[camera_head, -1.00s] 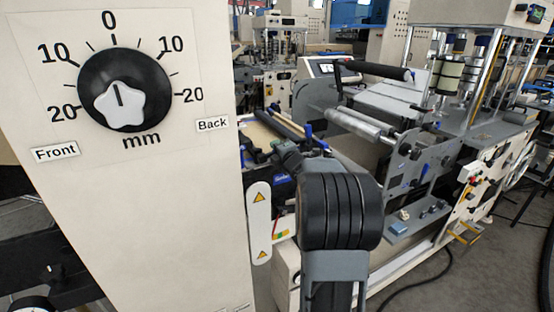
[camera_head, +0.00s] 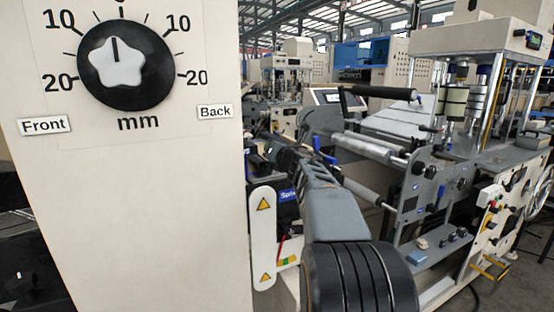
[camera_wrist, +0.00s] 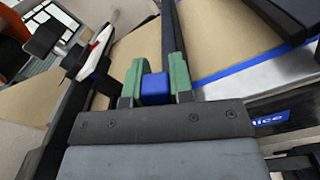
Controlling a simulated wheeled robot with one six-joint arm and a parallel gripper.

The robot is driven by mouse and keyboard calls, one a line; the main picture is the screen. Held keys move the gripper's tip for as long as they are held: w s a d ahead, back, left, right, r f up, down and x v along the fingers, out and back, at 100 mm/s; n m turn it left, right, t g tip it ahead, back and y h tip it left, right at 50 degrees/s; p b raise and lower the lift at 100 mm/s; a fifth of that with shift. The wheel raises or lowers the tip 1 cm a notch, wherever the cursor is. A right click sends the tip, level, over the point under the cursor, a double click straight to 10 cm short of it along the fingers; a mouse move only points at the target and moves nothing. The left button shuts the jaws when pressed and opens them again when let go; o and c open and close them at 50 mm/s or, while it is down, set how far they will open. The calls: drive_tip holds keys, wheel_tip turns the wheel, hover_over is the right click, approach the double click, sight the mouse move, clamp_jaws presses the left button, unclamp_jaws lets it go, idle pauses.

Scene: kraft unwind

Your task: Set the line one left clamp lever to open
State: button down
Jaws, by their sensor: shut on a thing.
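In the wrist view my gripper (camera_wrist: 156,72) has its two green fingers on either side of a small blue block (camera_wrist: 155,90), closed on it. The block looks like the blue grip of a clamp lever. A long black bar (camera_wrist: 172,40) runs away from just beyond it. Whether the lever stands open or closed cannot be told. In the head view my arm reaches forward beside the cream panel, and its far end is small among blue and dark parts. A blue handle (camera_head: 317,143) shows close to it.
A cream panel with a black dial (camera_head: 125,65) fills the left of the head view. A warning plate (camera_head: 263,236) stands beside my arm. The grey machine frame (camera_head: 420,195) is to the right. Brown web (camera_wrist: 225,35) and a blue strip (camera_wrist: 240,62) lie beyond my fingers.

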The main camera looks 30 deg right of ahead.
drive_tip(key=shift+w+a+r+n+b, duration=0.1)
drive_tip(key=shift+a+n+b, duration=0.35)
drive_tip(key=shift+n, duration=0.35)
drive_tip(key=shift+w+a+r+n+b, duration=0.1)
drive_tip(key=shift+a+n+b, duration=0.3)
drive_tip(key=shift+n, duration=0.4)
drive_tip(key=c, duration=1)
unclamp_jaws()
drive_tip(key=shift+s, duration=0.15)
drive_tip(key=s+a, duration=0.2)
drive_tip(key=s, duration=1.1)
drive_tip(key=shift+s, duration=0.25)
